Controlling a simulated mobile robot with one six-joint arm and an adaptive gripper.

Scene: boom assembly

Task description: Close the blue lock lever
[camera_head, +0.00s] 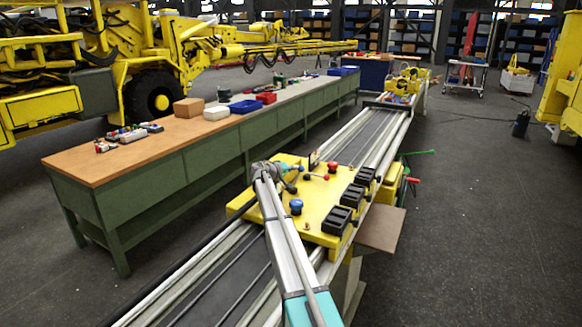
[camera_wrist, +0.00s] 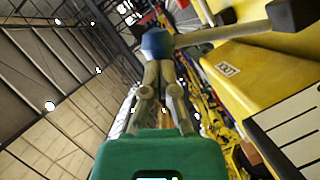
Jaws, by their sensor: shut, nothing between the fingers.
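In the wrist view, a lever has a blue hub (camera_wrist: 157,43), a grey bar (camera_wrist: 225,33) running right and slightly up, and a black knob (camera_wrist: 292,14) at its end. My gripper (camera_wrist: 157,66) is shut and empty. Its fingertips appear right at the blue hub; I cannot tell whether they touch it. In the head view, my gripper (camera_head: 290,179) is over the left part of the yellow carriage plate (camera_head: 310,220). A blue knob (camera_head: 296,206) stands on that plate below it; I cannot tell whether it is the same lever.
Red knobs (camera_head: 331,167) and several black blocks (camera_head: 340,219) stand on the plate. The carriage sits on a long rail (camera_head: 355,150). A green workbench (camera_head: 150,190) runs along the left. A yellow housing (camera_wrist: 265,80) lies close at right in the wrist view.

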